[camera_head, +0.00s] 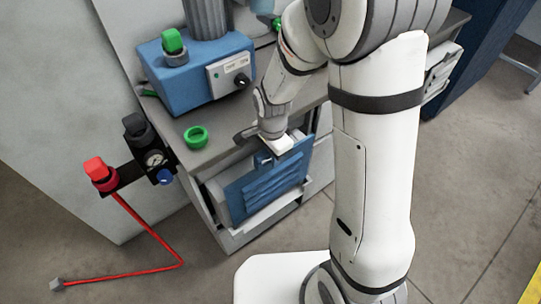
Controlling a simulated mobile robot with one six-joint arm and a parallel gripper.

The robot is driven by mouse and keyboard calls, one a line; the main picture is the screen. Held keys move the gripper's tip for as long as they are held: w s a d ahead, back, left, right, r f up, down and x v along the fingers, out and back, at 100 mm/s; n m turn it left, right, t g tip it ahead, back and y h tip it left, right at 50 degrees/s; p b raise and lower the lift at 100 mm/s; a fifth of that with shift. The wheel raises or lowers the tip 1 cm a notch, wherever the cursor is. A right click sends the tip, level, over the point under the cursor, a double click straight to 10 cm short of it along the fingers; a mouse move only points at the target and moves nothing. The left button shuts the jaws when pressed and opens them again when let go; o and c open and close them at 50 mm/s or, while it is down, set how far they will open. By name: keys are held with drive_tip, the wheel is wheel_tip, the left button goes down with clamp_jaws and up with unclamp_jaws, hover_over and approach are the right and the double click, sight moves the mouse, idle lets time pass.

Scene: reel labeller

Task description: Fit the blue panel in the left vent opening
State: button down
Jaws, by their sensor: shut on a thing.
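The blue panel (262,190) with raised louvre slats is at the front of the grey cabinet, below its top surface. It looks tilted, with its lower left edge standing off the cabinet front. My gripper (270,157) is above the panel's top edge, shut on the panel by its upper part. The fingertips are small and partly hidden. I cannot tell whether the panel touches the opening's frame.
A blue machine (196,80) with a green button and knob stands on the cabinet top (205,155). A green ring (196,137) lies near the front edge. Open floor lies in front.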

sight(272, 170)
drive_tip(key=shift+f, duration=0.15)
drive_tip(key=shift+f+b, duration=0.15)
drive_tip(key=shift+b, duration=0.15)
drive_tip(key=shift+s+d+r, duration=0.1)
drive_tip(key=shift+r, duration=0.25)
drive_tip(key=shift+f, duration=0.15)
idle(0.5)
drive_tip(key=shift+f+b, duration=2.45)
drive_tip(key=shift+f, duration=0.75)
drive_tip(key=c, duration=1.2)
unclamp_jaws()
drive_tip(key=shift+r+p, duration=0.65)
drive_tip(key=shift+r, duration=3.3)
